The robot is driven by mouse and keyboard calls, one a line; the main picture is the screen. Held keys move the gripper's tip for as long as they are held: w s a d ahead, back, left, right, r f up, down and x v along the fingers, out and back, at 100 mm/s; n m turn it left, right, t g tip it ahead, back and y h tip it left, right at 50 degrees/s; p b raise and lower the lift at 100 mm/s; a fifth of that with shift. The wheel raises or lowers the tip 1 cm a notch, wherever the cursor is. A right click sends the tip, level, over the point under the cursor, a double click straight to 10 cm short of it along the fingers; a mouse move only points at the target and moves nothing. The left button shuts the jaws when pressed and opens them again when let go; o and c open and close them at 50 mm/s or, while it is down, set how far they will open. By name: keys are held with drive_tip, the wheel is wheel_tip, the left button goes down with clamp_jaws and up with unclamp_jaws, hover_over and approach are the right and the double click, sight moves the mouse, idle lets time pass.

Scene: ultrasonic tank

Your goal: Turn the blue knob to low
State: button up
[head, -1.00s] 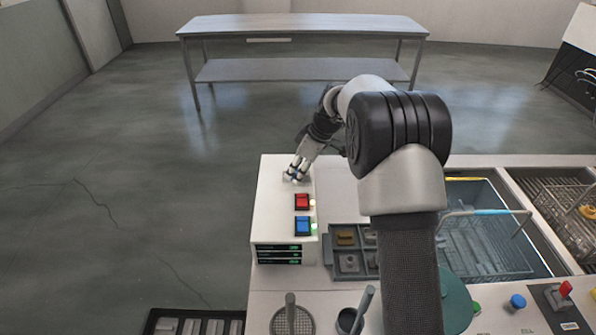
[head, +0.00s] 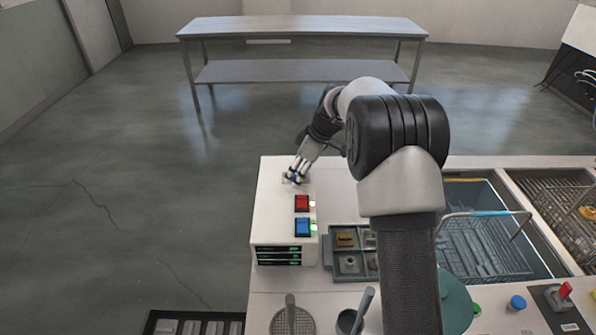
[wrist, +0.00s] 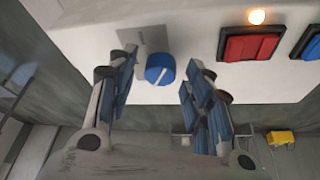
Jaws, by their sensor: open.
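The blue knob (wrist: 160,68) is round, with a pale mark on its face. It sits on a grey plate (wrist: 152,42) on the white control box (head: 272,222). In the wrist view the knob lies between the two blue-padded fingers of my gripper (wrist: 163,72), with gaps on both sides. My gripper is open and empty. In the head view my gripper (head: 297,177) is at the far end of the box top, and its fingers largely hide the knob. I cannot read any setting labels.
A red switch (head: 302,203) and a blue switch (head: 303,227) with lit lamps are on the same box. A sectioned tray (head: 328,241) stands to its right, then the tank with a basket (head: 484,250). Another blue knob (head: 517,301) is at the front right.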

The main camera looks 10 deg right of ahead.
drive_tip(key=v, duration=1.2)
